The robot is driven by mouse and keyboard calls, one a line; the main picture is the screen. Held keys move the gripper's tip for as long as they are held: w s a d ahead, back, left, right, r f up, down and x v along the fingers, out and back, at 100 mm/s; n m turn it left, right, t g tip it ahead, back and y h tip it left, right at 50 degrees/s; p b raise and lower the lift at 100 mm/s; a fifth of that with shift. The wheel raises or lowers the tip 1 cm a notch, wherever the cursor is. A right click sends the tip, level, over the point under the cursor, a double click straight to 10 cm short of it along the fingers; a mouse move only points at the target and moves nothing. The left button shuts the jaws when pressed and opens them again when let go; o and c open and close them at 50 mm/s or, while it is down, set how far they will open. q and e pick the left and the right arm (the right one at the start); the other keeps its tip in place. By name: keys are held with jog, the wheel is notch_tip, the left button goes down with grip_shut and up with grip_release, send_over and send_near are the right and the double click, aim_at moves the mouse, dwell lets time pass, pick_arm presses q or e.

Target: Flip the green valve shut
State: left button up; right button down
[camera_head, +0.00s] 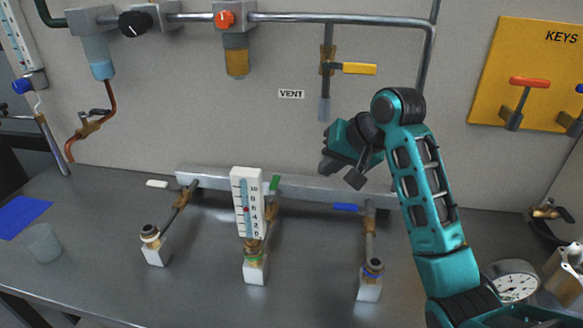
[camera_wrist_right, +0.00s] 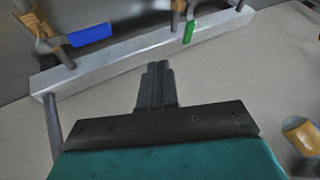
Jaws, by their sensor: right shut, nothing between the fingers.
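The green valve handle (camera_head: 274,183) shows just right of the white gauge plate in the head view, on the middle branch of the grey manifold bar. The plate hides part of this valve. In the right wrist view the green handle (camera_wrist_right: 189,30) sticks out from the bar, beyond my fingertips. My right gripper (camera_head: 328,163) is shut and empty, above the bar and to the right of the green handle, apart from it. Its closed fingers (camera_wrist_right: 157,80) also show in the wrist view. My left gripper is not in view.
A blue-handled valve (camera_head: 345,207) stands right of the green one, below my right gripper. A white-handled valve (camera_head: 157,184) is to the left. The white gauge plate (camera_head: 247,205) stands in front. A yellow-handled valve (camera_head: 359,68) hangs above.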

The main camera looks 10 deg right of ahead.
aim_at(273, 190)
jog(key=shift+w+d, duration=0.1)
jog(key=shift+w, duration=0.2)
jog(key=shift+s+r, duration=0.1)
jog(key=w+a+f, duration=0.6)
jog(key=w+f, duration=0.1)
jog(key=f, duration=0.1)
jog(key=shift+a, duration=0.35)
jog(key=shift+s, duration=0.1)
